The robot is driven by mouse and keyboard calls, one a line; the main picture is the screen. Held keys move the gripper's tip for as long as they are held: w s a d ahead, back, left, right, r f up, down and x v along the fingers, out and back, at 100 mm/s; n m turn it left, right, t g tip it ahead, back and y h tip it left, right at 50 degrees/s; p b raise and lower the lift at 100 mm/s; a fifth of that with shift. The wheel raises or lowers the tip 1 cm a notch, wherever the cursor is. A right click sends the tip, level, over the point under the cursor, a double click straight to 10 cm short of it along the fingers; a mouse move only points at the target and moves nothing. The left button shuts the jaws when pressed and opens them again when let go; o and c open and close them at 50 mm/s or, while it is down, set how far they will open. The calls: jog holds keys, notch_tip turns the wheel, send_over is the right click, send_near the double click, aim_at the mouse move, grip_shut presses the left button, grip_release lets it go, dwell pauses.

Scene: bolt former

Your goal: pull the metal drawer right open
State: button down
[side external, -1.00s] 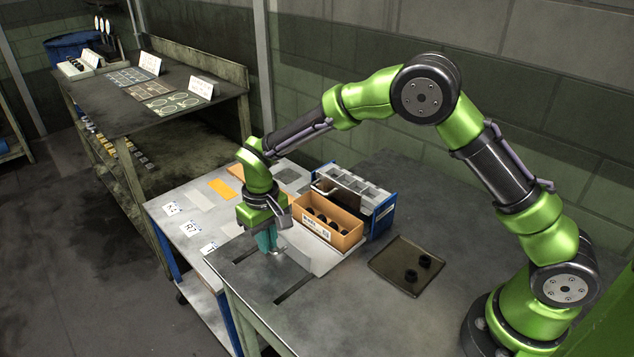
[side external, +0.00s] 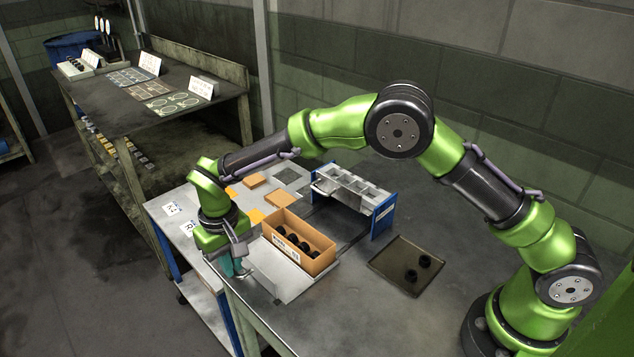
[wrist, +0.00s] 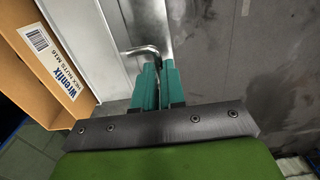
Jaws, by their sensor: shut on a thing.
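The flat metal drawer (side external: 287,283) extends forward from the blue-ended metal frame (side external: 383,213) on the table. An open cardboard box (side external: 312,265) with several black nuts sits on it. My gripper (side external: 240,270) has teal fingers and is shut on the drawer's bent metal handle at the front end. In the wrist view the handle (wrist: 143,50) enters between the fingers (wrist: 155,85), beside the grey drawer front (wrist: 150,20). The labelled box side (wrist: 40,55) shows at the left there. The drawer's rear end is hidden behind the box.
A dark tray (side external: 385,280) with two black nuts lies at the right. Orange cards, a small brown block (side external: 254,180) and white label cards (side external: 171,209) lie on the side table at the left. Slots run along the main table top. Bare floor lies beyond its edge.

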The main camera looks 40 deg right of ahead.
jog(key=c, duration=1.3)
grip_release()
jog(key=shift+a+r, duration=0.15)
jog(key=shift+a, duration=0.25)
jog(key=shift+o, duration=0.4)
jog(key=shift+d, duration=0.1)
notch_tip(320, 180, up, 17)
